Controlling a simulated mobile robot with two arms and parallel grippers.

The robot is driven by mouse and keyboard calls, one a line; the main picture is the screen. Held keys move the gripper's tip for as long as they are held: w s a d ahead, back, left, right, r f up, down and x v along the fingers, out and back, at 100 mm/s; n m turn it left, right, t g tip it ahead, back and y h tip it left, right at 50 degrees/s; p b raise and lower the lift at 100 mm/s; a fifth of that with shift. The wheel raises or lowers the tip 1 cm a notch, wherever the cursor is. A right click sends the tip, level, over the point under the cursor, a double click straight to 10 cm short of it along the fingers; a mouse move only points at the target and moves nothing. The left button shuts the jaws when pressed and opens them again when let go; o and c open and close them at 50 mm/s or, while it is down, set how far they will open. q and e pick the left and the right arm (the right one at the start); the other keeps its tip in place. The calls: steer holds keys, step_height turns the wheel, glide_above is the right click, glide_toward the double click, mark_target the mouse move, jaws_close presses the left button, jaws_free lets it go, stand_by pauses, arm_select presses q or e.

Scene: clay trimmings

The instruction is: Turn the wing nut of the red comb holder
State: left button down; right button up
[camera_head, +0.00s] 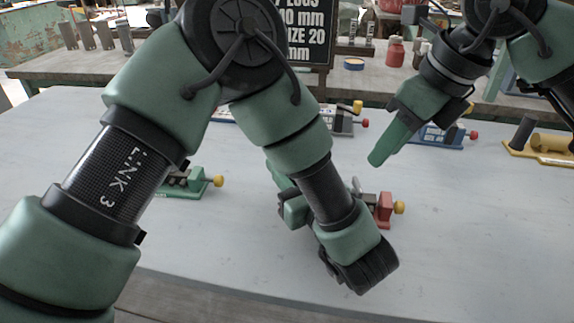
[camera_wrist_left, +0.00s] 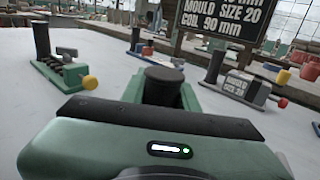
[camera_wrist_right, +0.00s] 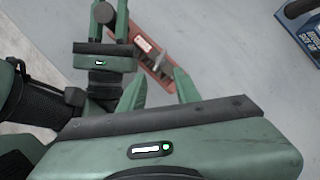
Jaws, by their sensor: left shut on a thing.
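The red comb holder (camera_head: 384,210) lies on the pale table, partly hidden behind my left arm in the head view; a yellow knob is at its right end. In the right wrist view its red base (camera_wrist_right: 170,77) runs diagonally, with a metallic wing nut (camera_wrist_right: 158,60) near its middle. My left gripper (camera_wrist_right: 104,18) is shut on the holder's black upright post (camera_wrist_left: 163,84), at the end away from the knob. My right gripper (camera_head: 378,160) is above and behind the holder in the head view. Its fingers (camera_wrist_right: 158,88) are apart and empty, apparently above the wing nut.
A green holder (camera_head: 185,188) stands to the left, a blue one (camera_head: 440,138) behind, and a yellow one (camera_head: 545,150) at the far right. A dark sign (camera_head: 308,30) stands behind the table. The table front right is clear.

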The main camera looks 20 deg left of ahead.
mark_target(358, 183)
steer(key=w+a+r+m+g+h, duration=0.2)
steer(key=a+r+m+h, duration=0.15)
steer(key=m, duration=0.35)
steer(key=shift+m, duration=0.3)
step_height(358, 183, down, 13)
steer(key=shift+a+r, duration=0.1)
steer(key=shift+r, duration=0.05)
jaws_close()
